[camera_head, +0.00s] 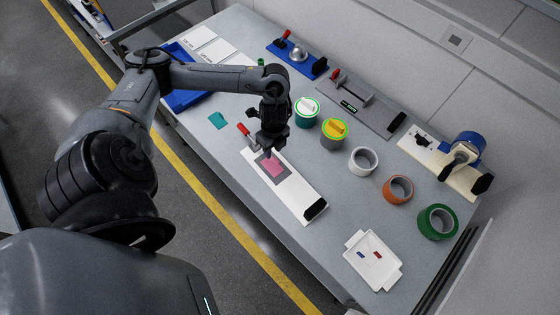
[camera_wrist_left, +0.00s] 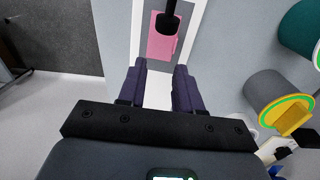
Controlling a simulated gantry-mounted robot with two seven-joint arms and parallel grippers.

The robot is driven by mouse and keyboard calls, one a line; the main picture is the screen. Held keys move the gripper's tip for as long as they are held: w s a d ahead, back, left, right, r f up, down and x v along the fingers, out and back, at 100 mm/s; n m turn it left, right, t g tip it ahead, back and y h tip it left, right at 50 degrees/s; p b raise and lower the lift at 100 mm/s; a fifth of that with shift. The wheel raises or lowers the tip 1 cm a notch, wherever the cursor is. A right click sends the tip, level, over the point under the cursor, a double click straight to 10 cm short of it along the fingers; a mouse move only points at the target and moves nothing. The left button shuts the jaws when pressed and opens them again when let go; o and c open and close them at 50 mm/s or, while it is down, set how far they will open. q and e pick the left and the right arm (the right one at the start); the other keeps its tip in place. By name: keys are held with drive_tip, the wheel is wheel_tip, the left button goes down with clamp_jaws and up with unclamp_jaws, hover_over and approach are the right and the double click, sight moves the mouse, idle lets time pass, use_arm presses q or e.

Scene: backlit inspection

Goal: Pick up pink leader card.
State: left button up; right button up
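The pink leader card (camera_head: 273,167) lies flat on a dark grey patch of a long white fixture plate (camera_head: 299,198). In the left wrist view the pink card (camera_wrist_left: 159,46) shows beyond the fingertips, partly covered by a black rod-like part (camera_wrist_left: 168,18). My left gripper (camera_head: 270,153) points down just above the card's far edge in the head view. In the left wrist view its two fingers (camera_wrist_left: 160,68) stand apart with nothing between them. Whether the tips touch the plate is unclear. My right gripper is not in view.
A red-handled clamp (camera_head: 244,130) stands at the plate's left end, a black block (camera_head: 315,209) at its right end. Green (camera_head: 306,114) and yellow-topped (camera_head: 334,133) cans stand close behind. Tape rolls (camera_head: 397,189) and a white tray (camera_head: 372,262) are to the right. A teal piece (camera_head: 217,120) lies left.

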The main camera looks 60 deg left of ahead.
use_arm(q)
drive_tip(key=w+a, duration=0.1)
drive_tip(key=b, duration=0.3)
approach(272, 165)
drive_tip(key=shift+w+a+f+t, duration=0.2)
drive_tip(key=shift+w+f+t, duration=0.1)
drive_tip(key=shift+w+f, duration=0.6)
wheel_tip(272, 165, down, 4)
drive_tip(key=shift+s+r+b, duration=0.15)
drive_tip(key=shift+b, duration=0.2)
drive_tip(key=shift+f, duration=0.65)
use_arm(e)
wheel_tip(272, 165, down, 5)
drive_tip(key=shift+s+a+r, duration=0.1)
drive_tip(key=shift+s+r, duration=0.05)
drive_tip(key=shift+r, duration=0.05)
use_arm(q)
clamp_jaws()
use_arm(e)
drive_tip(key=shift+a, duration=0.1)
